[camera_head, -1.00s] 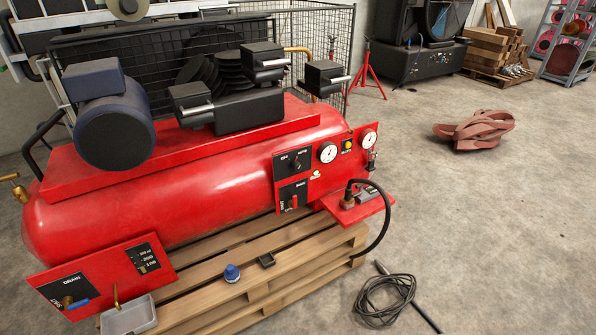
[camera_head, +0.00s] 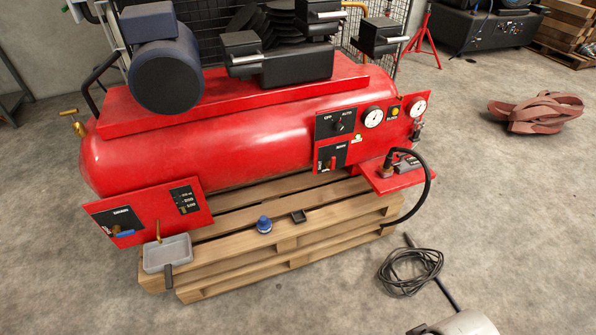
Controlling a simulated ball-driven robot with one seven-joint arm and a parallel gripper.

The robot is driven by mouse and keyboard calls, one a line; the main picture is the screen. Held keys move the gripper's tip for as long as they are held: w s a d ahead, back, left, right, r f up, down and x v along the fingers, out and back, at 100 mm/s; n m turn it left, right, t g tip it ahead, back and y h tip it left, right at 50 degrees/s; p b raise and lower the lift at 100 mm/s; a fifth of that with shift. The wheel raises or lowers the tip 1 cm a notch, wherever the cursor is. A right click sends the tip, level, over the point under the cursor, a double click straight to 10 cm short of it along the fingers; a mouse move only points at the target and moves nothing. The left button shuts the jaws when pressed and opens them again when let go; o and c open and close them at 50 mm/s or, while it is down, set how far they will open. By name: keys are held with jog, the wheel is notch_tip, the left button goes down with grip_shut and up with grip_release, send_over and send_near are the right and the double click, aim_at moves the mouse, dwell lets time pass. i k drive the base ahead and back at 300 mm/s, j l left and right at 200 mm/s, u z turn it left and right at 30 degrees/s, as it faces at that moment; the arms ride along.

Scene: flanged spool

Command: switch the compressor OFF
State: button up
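The red compressor (camera_head: 240,135) stands on a wooden pallet. On its front right is a black switch plate (camera_head: 325,125) with OFF at the left and AUTO at the right. A small dark knob (camera_head: 338,126) sits on this plate; its exact pointing is too small to tell. My gripper is not in view.
A black hose (camera_head: 429,190) arcs beside the red shelf (camera_head: 400,180). A coiled cable (camera_head: 410,270) and dark bar (camera_head: 435,275) lie on the floor. Open floor is at right.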

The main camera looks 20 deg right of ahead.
aim_at(338, 128)
jog(key=i+j+z, duration=0.1)
jog(key=i+z, duration=0.2)
jog(key=i, duration=0.25)
jog(key=i+j+z, duration=0.3)
jog(key=i, duration=0.25)
